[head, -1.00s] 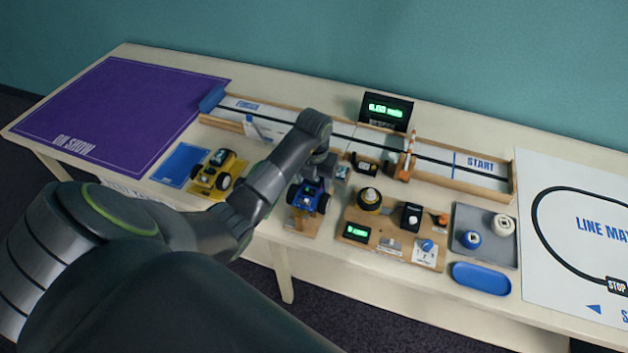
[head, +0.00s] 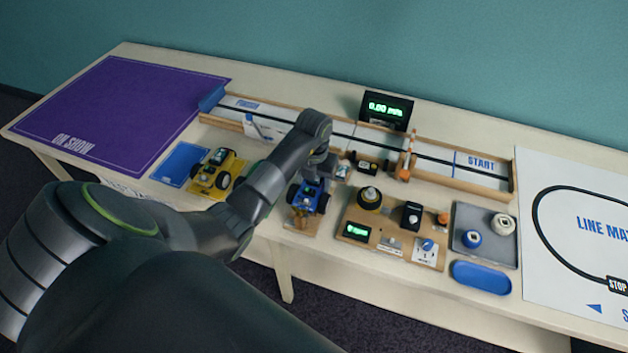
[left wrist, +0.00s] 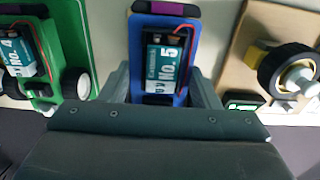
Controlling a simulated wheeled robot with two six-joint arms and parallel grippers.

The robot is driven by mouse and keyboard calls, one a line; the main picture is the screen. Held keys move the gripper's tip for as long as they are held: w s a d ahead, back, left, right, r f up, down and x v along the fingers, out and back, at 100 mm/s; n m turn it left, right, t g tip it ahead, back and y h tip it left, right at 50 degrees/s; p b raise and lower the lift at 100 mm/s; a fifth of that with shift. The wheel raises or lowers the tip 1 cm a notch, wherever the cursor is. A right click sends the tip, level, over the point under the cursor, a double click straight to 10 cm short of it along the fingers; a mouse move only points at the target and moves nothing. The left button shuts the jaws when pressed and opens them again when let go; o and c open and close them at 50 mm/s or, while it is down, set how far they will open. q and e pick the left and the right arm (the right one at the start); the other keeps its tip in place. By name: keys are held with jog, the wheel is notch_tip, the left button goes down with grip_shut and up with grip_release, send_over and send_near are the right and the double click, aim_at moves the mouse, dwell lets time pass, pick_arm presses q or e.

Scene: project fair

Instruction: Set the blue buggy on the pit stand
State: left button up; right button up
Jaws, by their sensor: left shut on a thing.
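The blue buggy (head: 307,200) is at the front of the table in the head view, over a small wooden stand (head: 301,224). I cannot tell whether it rests on it. My left gripper (head: 316,178) is above the buggy, with its tips partly hidden. In the left wrist view, the blue buggy (left wrist: 180,98) with a "No. 5" battery sits between the fingers of my left gripper (left wrist: 162,85), which is shut on it. My right gripper is not in view.
A yellow buggy (head: 222,181) stands to the left. A green buggy (left wrist: 75,40) is close left in the wrist view. A wooden board with a black-and-yellow wheel (head: 369,198) is close right. The track (head: 350,135) runs behind. The purple mat (head: 110,110) is clear.

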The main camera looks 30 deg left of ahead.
pick_arm(q)
jog(key=o, duration=0.9)
notch_tip(320, 180, up, 6)
jog(key=shift+w+f+b, duration=0.1)
jog(key=shift+f+b, duration=0.1)
jog(key=shift+b, duration=0.15)
notch_tip(320, 180, up, 12)
jog(key=p, duration=1)
jog(key=shift+p, duration=0.4)
jog(key=shift+f, duration=0.1)
